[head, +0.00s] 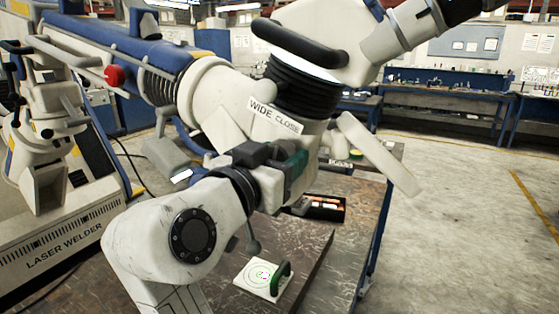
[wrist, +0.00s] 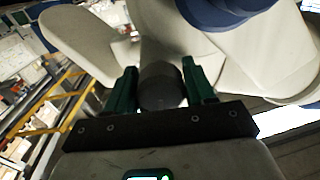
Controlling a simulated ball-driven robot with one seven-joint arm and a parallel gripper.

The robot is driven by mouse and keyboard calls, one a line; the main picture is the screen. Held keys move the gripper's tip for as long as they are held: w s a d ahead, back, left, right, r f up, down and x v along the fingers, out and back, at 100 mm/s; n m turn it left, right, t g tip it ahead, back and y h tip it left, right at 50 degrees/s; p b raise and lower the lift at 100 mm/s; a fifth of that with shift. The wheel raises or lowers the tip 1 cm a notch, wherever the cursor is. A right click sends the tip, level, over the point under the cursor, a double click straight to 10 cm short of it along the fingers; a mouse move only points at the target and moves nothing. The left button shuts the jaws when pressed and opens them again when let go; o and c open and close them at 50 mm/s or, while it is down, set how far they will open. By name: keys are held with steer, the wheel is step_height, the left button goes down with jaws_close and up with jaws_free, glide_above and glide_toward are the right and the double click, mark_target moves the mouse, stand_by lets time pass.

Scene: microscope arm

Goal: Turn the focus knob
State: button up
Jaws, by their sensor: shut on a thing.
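The focus knob (wrist: 162,88) is a dark grey cylinder on the underside of the white microscope head. My gripper (wrist: 161,78) is shut on it, with one green finger on each side in the wrist view. In the head view, my gripper (head: 287,158) is against the microscope (head: 215,92), just below its "WIDE CLOSE" label (head: 274,117). One green finger shows there, while the knob is mostly hidden and hard to tell from the gripper. I cannot tell how far the knob is turned.
A worktable (head: 305,240) lies below, with a white plate (head: 258,280) bearing a target pattern and a green handle. A dark tray (head: 326,208) of small parts sits behind. A white microscope part (head: 375,150) sticks out right of my gripper. A laser welder (head: 70,240) stands left.

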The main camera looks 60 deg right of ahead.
steer(key=m+b, duration=0.1)
steer(key=b, duration=0.1)
steer(key=m+b, duration=0.2)
steer(key=b, duration=0.1)
steer(key=shift+f, duration=0.3)
steer(key=m+b, duration=0.3)
steer(key=b, duration=0.1)
steer(key=shift+w+r, duration=0.1)
steer(key=shift+r, duration=0.1)
steer(key=shift+r+m+b, duration=0.1)
steer(key=shift+m+b, duration=0.2)
steer(key=shift+m, duration=0.1)
steer(key=o, duration=1)
steer(key=shift+a, duration=0.1)
steer(key=a, duration=1)
steer(key=shift+a+b, duration=0.3)
steer(key=shift+a, duration=0.05)
